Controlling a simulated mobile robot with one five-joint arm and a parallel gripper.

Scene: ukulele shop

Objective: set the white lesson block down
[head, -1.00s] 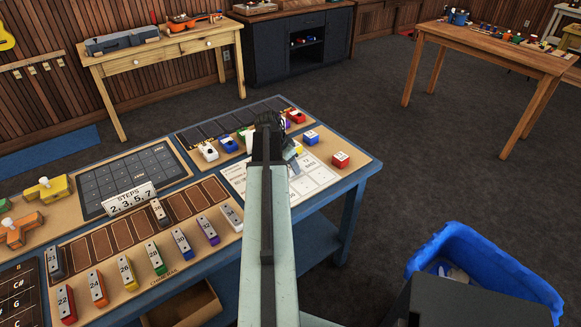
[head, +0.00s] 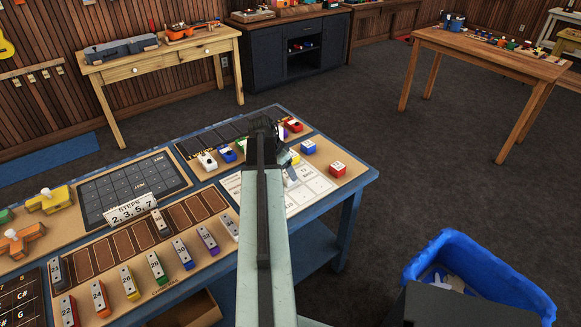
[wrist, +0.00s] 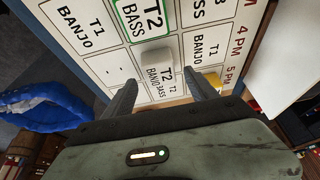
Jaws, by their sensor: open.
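The white lesson block (wrist: 153,56) shows in the wrist view, on the white schedule sheet (wrist: 107,62) just below the green-framed T2 BASS card (wrist: 143,17). T2 lettering shows by its near side. My gripper (wrist: 161,76) is open, with one finger on each side of the block's near end. I see no clear contact between fingers and block. In the head view my gripper (head: 265,130) is over the sheet (head: 308,192), and my arm hides the white block there.
A yellow block (wrist: 208,88) is close by the right finger. A blue block (head: 308,147) and a red block (head: 337,170) stand near the sheet. Several coloured blocks line the table's back and front. A blue bin (head: 480,270) stands on the floor at right.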

